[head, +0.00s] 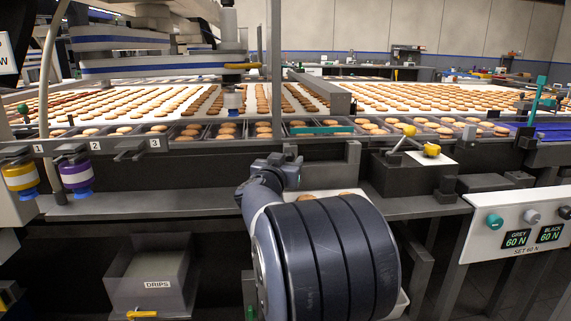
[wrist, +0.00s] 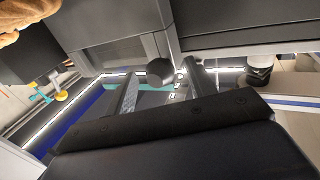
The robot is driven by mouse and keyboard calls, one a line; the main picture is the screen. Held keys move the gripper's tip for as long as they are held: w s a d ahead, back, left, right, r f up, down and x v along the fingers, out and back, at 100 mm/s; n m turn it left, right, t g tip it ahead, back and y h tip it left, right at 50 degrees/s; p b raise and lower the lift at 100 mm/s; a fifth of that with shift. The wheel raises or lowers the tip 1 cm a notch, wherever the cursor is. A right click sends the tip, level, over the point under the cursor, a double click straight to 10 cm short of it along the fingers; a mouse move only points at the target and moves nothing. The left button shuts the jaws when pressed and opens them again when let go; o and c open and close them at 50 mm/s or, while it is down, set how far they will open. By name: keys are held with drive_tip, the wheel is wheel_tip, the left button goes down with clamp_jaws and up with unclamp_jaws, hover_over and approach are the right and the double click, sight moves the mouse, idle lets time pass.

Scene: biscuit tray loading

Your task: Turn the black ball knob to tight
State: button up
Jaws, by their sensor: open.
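A black ball knob (wrist: 160,71) shows in the wrist view, small and dark, just under a grey housing. My gripper (wrist: 162,79) is open, one finger on either side of the knob in that picture. I see no clear contact between the fingers and the knob, and cannot tell how deep it lies between them. In the head view my arm covers this spot, and I cannot make out the knob there. A panel (head: 478,244) at the right has readouts marked grey and black, each showing 60 N, above the words SET 60 N.
A yellow-tipped lever (head: 431,150) stands right of my arm. Trays of biscuits (head: 187,133) line the conveyor behind. A steel ledge (head: 160,203) runs along the front, with a drips bin (head: 150,275) below. A biscuit (wrist: 20,20) is close at the wrist view's upper left.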

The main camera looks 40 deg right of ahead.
drive_tip(key=c, duration=1)
drive_tip(key=shift+o, duration=0.2)
drive_tip(key=shift+r+p, duration=0.1)
drive_tip(key=shift+p, duration=0.2)
